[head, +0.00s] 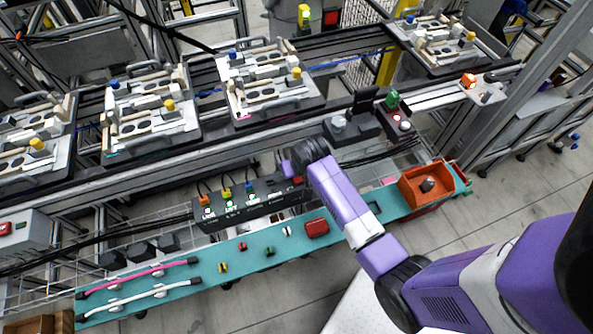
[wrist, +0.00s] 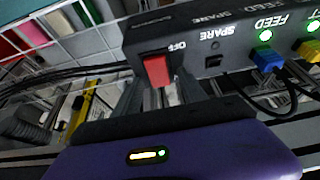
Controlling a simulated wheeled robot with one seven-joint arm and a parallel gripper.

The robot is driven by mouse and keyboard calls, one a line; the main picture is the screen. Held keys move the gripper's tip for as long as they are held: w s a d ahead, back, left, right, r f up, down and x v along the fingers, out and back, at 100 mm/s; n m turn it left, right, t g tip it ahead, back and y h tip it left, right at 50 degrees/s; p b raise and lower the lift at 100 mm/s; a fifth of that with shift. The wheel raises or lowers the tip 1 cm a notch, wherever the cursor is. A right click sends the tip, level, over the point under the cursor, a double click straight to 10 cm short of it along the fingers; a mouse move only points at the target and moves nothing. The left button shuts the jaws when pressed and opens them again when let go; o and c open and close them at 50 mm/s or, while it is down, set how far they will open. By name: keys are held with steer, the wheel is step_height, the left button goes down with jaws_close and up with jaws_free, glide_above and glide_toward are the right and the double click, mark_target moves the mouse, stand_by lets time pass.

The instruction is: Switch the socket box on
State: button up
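The socket box (head: 250,207) is a long black box behind the teal shelf, with orange, yellow and blue plugs and lit green lamps along it. Its red rocker switch (wrist: 158,70) sits at one end of the box in the wrist view, with the word OFF beside it. My gripper (head: 288,165) is at the right end of the box in the head view, close to the switch. In the wrist view the grey finger parts of my gripper (wrist: 160,95) lie just below the switch. Their tips are hard to make out, and contact cannot be told.
The teal shelf (head: 205,262) carries pink and white cables, small coloured parts and an orange bin (head: 425,185). A conveyor with several pallet fixtures (head: 150,105) runs behind. A black cable (wrist: 275,108) loops from the blue plug (wrist: 266,60).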

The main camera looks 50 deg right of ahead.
steer(key=v, duration=0.7)
steer(key=shift+r, duration=0.4)
steer(key=shift+s+a, duration=0.1)
steer(key=shift+a, duration=0.05)
